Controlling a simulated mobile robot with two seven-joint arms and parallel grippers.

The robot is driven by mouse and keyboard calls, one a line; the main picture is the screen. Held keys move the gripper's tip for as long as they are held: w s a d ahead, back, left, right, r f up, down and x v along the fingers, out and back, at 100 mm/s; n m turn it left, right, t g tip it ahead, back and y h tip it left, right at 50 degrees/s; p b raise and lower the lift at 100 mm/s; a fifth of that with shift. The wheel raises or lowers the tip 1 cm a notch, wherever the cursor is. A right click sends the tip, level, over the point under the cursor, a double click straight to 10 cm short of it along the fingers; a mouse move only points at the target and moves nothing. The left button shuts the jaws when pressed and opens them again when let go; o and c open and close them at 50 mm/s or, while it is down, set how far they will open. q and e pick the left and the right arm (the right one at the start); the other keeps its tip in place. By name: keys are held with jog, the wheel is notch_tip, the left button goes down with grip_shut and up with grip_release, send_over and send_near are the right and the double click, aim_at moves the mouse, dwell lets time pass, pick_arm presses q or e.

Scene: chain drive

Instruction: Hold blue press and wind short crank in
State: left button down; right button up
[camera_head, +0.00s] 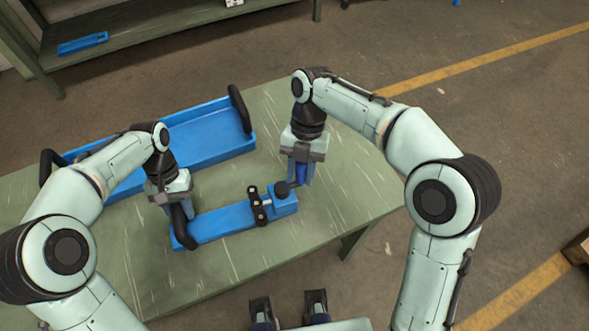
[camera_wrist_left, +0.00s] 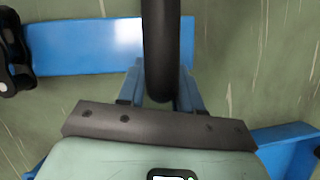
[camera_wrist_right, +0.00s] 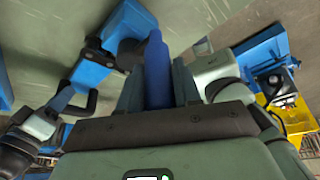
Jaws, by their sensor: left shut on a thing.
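The blue press (camera_head: 225,221) lies on the green table, with a black clamp block (camera_head: 258,205) across it near its right end. My left gripper (camera_head: 178,207) is shut on the black handle (camera_head: 184,232) at the press's left end; the handle also shows between the fingers in the left wrist view (camera_wrist_left: 160,50). The short crank has a black hub (camera_head: 282,188) at the press's right end and an upright dark blue grip (camera_head: 302,172). My right gripper (camera_head: 301,175) has its fingers on both sides of this grip (camera_wrist_right: 157,72); whether they press on it is unclear.
A large blue tray (camera_head: 205,145) with black end handles stands behind the press. The table's right part (camera_head: 350,190) is clear. A green shelf with a small blue tray (camera_head: 82,43) stands at the back left.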

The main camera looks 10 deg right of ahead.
jog(key=shift+c, duration=0.9)
jog(key=shift+s+m, duration=0.1)
jog(key=shift+m, duration=0.2)
